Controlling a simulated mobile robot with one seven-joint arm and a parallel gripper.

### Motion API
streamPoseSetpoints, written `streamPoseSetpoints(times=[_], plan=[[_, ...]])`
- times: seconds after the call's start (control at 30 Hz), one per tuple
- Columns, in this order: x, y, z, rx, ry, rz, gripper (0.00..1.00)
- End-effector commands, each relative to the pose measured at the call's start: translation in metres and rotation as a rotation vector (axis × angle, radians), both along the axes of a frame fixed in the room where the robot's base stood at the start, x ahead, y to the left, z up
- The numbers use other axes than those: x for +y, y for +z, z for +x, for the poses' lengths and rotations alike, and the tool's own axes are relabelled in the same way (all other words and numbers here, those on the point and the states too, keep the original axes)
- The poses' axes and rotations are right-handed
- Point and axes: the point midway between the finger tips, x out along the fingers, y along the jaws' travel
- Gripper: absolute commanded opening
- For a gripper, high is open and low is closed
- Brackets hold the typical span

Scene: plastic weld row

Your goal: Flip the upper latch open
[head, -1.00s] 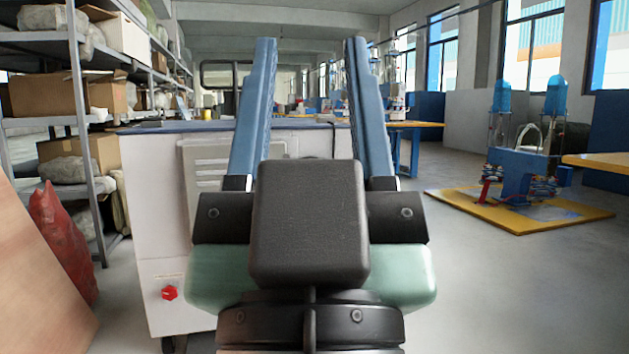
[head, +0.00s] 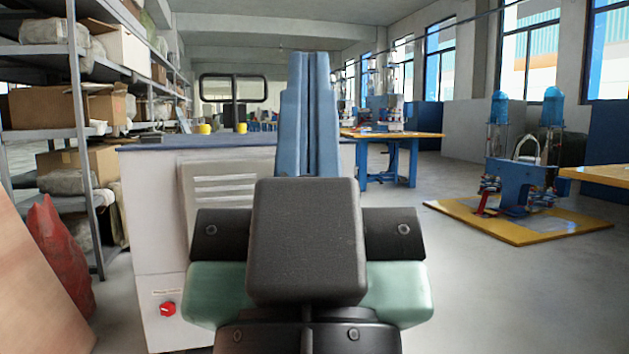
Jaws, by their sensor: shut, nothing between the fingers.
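My gripper (head: 311,62) stands in the middle of the head view with its two long blue fingers pressed together, pointing up and away from me. It is shut and empty. A white cabinet (head: 155,225) with a dark blue top stands behind it. The cabinet's front has a raised louvered panel (head: 225,192), partly covered by my gripper. I cannot make out any latch; the part of the cabinet behind my gripper is hidden.
A red knob (head: 168,309) sits low on the cabinet front. Shelving (head: 78,130) with boxes, a red sack (head: 60,262) and a tilted board (head: 35,290) are at left. A blue machine (head: 520,185) stands on a yellow base at right. The floor between is clear.

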Motion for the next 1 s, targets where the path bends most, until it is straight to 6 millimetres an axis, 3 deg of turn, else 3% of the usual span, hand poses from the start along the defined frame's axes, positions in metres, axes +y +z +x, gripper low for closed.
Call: streamPoseSetpoints(times=[0.03, 0.3, 0.5, 0.63, 1.0], plan=[[0.0, 0.022, 0.0, 0.0, 0.0, 0.0, 0.0], [0.0, 0.109, 0.0, -0.001, 0.0, 0.0, 0.0], [0.0, 0.162, 0.0, -0.001, 0.0, 0.0, 0.0], [0.0, 0.174, 0.0, -0.001, 0.0, 0.0, 0.0], [0.0, 0.171, 0.0, 0.0, 0.0, 0.0, 0.0]])
